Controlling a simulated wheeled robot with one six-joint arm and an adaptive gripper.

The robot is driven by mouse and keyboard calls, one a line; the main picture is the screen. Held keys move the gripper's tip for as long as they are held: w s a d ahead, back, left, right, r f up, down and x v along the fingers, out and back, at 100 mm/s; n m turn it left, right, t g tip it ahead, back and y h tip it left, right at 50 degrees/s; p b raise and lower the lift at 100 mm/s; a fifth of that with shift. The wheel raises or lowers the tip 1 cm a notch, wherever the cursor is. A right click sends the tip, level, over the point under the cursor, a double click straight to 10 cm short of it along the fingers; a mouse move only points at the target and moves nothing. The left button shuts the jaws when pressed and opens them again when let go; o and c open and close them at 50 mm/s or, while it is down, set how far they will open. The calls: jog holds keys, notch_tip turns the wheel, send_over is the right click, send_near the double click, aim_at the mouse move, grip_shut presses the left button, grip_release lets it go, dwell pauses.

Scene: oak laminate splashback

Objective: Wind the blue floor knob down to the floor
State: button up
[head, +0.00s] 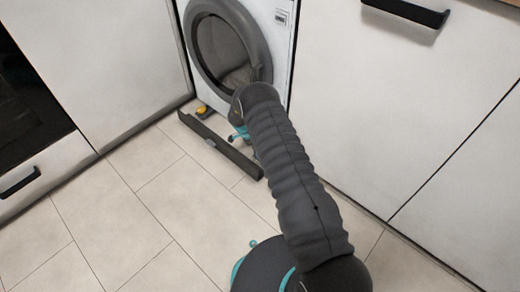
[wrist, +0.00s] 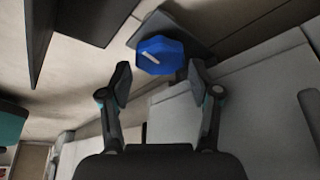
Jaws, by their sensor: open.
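The blue knob (wrist: 156,59) is faceted, with a white pointer mark on its face, and shows in the upper middle of the wrist view. A dark grey flat piece (wrist: 192,35) is behind it. My gripper (wrist: 160,80) is open, with one finger on either side of the knob's lower part in the picture. A gap shows beside each finger, and nothing is held. In the head view my gripper (head: 239,134) is low at the front of the washing machine (head: 285,60), mostly behind my arm. I cannot make out the blue knob there.
A yellow knob (head: 203,111) is at the machine's lower left. The tiled floor (head: 130,220) at the left is clear.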

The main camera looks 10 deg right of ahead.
jog(key=v, duration=1.2)
jog(key=shift+d, duration=0.1)
